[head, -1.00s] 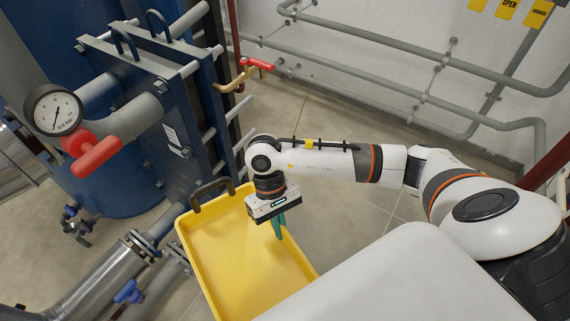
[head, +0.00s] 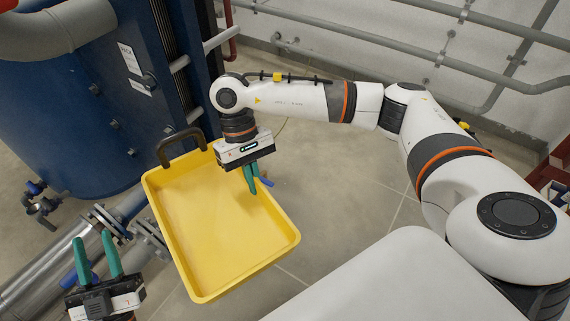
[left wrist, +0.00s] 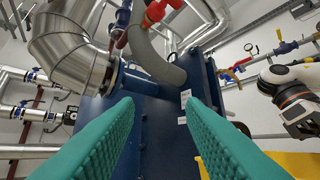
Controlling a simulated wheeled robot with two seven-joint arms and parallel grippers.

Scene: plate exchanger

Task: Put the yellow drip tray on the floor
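The yellow drip tray (head: 215,235) is in the middle left of the head view, with a dark handle (head: 181,146) at its far end. Its inside looks empty. My right gripper (head: 251,182) is at the tray's right long rim, its teal fingers pointing down, and appears shut on that rim. One finger is partly hidden. A little yellow of the tray (left wrist: 298,162) shows below my right gripper in the left wrist view. My left gripper (head: 97,258) is open and empty at the lower left, fingers pointing up. I cannot tell the tray's height above the floor.
The blue plate exchanger (head: 130,60) stands beyond the tray at the upper left. Metal pipes (head: 45,275) with flanges lie left of the tray. The tiled floor (head: 340,190) is clear to the tray's right. Grey pipes run along the back wall.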

